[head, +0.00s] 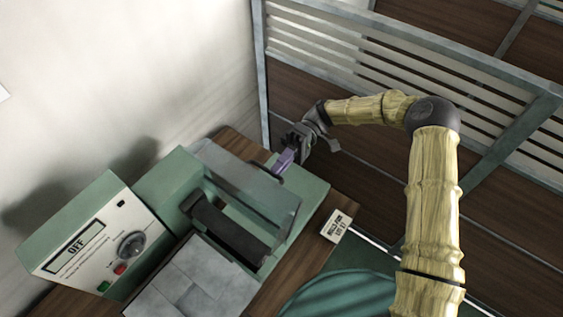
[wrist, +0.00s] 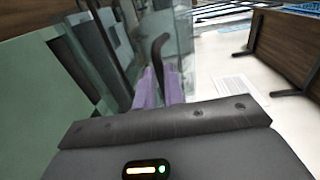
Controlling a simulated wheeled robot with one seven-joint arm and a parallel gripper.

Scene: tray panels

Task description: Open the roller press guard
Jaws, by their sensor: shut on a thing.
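The green roller press (head: 172,190) stands on a wooden bench, with a dark roller (head: 228,228) in its frame. Its guard (head: 250,187) is a clear greyish panel above the roller; I cannot tell its exact angle. My gripper (head: 284,160), with purple fingers, is at the guard's far right end. In the wrist view the purple fingers (wrist: 159,90) are shut on a dark curved handle (wrist: 158,52) beside the clear guard panel (wrist: 183,48). The fingertips' contact with the handle is partly hidden.
A control box (head: 100,240) reading OFF stands at the left. A grey tiled plate (head: 190,285) lies in front of the press. A small printed sign (head: 336,226) is at the bench's right edge, near a green round thing (head: 340,297). A slatted metal rack (head: 400,60) stands behind my arm.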

